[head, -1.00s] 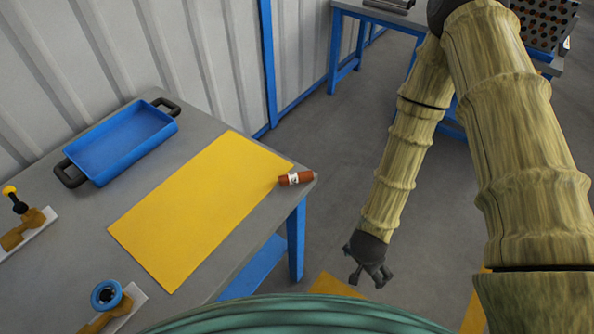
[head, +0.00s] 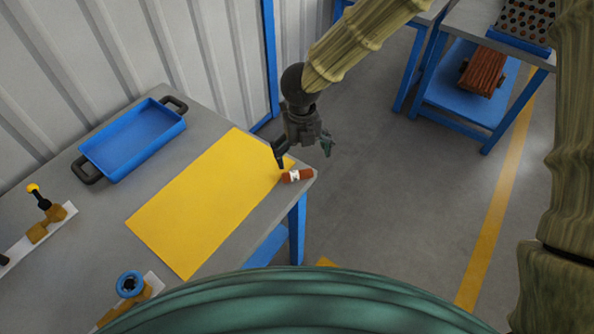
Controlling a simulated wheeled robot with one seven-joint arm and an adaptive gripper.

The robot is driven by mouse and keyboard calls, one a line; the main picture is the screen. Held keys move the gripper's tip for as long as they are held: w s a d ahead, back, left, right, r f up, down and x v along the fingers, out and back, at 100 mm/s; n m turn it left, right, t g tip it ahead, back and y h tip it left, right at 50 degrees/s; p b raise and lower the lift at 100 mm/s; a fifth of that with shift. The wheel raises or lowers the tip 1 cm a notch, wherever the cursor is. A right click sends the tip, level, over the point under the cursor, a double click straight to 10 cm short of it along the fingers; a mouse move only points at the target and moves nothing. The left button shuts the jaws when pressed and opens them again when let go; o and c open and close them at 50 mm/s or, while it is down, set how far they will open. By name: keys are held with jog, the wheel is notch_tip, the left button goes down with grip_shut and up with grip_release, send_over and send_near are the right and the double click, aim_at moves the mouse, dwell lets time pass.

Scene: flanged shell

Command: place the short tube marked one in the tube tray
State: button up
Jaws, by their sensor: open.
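A short reddish-brown tube with a white label (head: 298,175) lies on its side at the right corner of the grey table, by the edge of the yellow mat. The mark on its label is too small to read. A blue tray with black handles (head: 135,142) sits empty at the table's back left; it is the only tray on this table. My gripper (head: 303,156) is open and empty, pointing down just above and behind the tube, with its fingers spread. I cannot tell whether it touches the tube.
The yellow mat (head: 205,205) lies bare between tray and tube. Fixtures with a yellow knob (head: 34,189) and a blue ring (head: 130,285) stand at the left and front. The corrugated wall (head: 200,50) rises behind the table. A rack with holes (head: 525,22) stands far right.

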jog(key=r, duration=0.1)
jog(key=p, duration=0.1)
send_over(297, 172)
jog(key=shift+m, duration=0.4)
jog(key=f, duration=0.5)
jog(key=shift+s+d+f, duration=0.1)
jog(key=shift+s+d, duration=0.15)
jog(key=shift+s, duration=0.1)
jog(key=shift+w+a+f+p, duration=0.15)
jog(key=shift+f+p, duration=0.4)
jog(key=shift+f, duration=0.4)
jog(key=shift+w+a+f+p, duration=0.15)
jog(key=shift+f+p, duration=0.35)
jog(key=shift+f, duration=0.4)
jog(key=shift+d+f, duration=0.1)
jog(key=shift+f, duration=0.65)
jog(key=shift+c, duration=0.4)
jog(key=c, duration=1.1)
jog(key=shift+r, duration=0.1)
